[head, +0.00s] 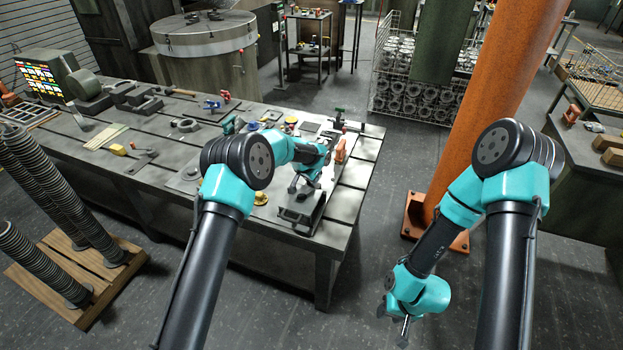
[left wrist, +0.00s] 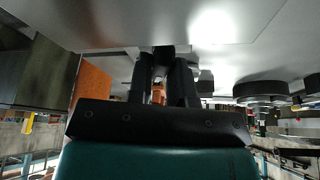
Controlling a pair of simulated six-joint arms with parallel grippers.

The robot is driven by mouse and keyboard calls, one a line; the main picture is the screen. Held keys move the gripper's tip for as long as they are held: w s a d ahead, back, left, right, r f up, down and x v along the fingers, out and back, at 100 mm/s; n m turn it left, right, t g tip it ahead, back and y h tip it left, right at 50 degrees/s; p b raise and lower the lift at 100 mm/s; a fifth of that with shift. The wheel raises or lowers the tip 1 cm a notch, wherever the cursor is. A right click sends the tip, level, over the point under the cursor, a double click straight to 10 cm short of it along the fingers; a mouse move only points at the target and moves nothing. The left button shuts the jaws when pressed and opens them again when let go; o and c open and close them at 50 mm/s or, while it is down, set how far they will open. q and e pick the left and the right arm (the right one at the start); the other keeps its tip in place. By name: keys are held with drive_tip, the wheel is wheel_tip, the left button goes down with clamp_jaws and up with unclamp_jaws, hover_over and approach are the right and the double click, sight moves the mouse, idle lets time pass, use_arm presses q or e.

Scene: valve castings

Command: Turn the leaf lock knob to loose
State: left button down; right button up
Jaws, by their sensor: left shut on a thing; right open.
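My left gripper (left wrist: 162,62) is shut on a small dark piece (left wrist: 165,50), which looks like the leaf lock knob, just against a smooth grey surface (left wrist: 210,35). The knob's markings and its setting cannot be read. In the head view my left gripper (head: 296,187) is low over the right end of the bench, beside a dark metal fixture (head: 300,217); there the knob is hidden by my arm. My right gripper (head: 396,324) is open and empty, hanging over the floor right of the bench.
An orange column (head: 492,100) stands between the bench and a right-hand table. Coil springs (head: 45,180) stand on a pallet at left. Floor around my right gripper is clear.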

use_arm(q)
drive_tip(key=shift+n, duration=0.5)
drive_tip(key=shift+d+n+t+y, duration=0.15)
drive_tip(key=shift+n+y, duration=0.35)
drive_tip(key=shift+n, duration=0.65)
drive_tip(key=shift+a+n+t+y, duration=0.1)
drive_tip(key=shift+n+t+y, duration=0.3)
drive_tip(key=shift+n, duration=0.75)
drive_tip(key=n+y, duration=0.2)
drive_tip(key=n, duration=0.3)
drive_tip(key=shift+d, duration=0.15)
drive_tip(key=n+y, duration=0.1)
drive_tip(key=n, duration=0.2)
drive_tip(key=n+g+y, duration=0.1)
drive_tip(key=n, duration=0.1)
drive_tip(key=shift+n, duration=0.4)
drive_tip(key=shift+n+g+y, duration=0.6)
drive_tip(key=shift+n+g, duration=0.15)
drive_tip(key=shift+n, duration=1.45)
drive_tip(key=c, duration=1)
unclamp_jaws()
drive_tip(key=shift+c, duration=0.2)
